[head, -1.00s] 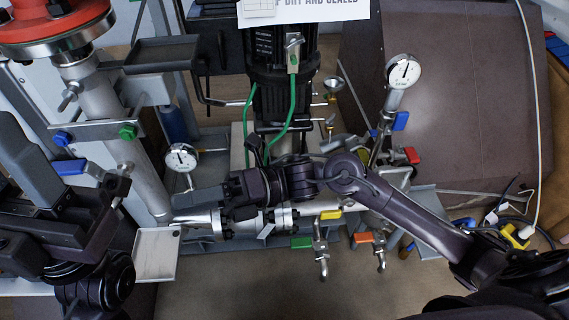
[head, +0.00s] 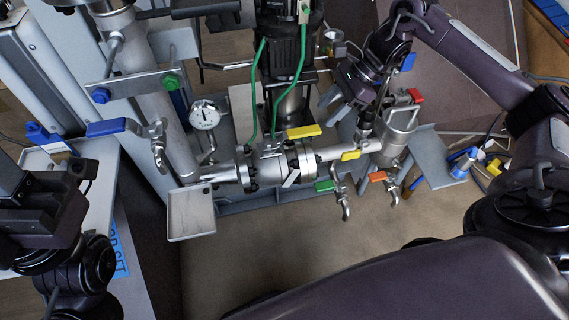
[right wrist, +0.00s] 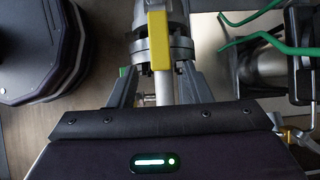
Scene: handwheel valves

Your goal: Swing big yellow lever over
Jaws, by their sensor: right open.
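The big yellow lever (head: 304,131) sits on top of a flanged valve (head: 271,165) on the horizontal pipe and points right and slightly up. My right gripper (head: 333,102) is open, just above and right of the lever's free end, with its fingers towards it. In the right wrist view the yellow lever (right wrist: 159,40) stands upright in line with the gap between the two grey fingers (right wrist: 158,88). I cannot tell whether they touch it. My left gripper (head: 78,172) is dark and partly seen at the left; its jaws are not clear.
A smaller yellow lever (head: 350,155) is close by on the right. Green (head: 325,185), orange (head: 378,176), red (head: 415,96) and blue (head: 114,127) levers surround the pipework. A dial gauge (head: 204,114) and green tubes (head: 258,85) stand close behind. The floor in front is clear.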

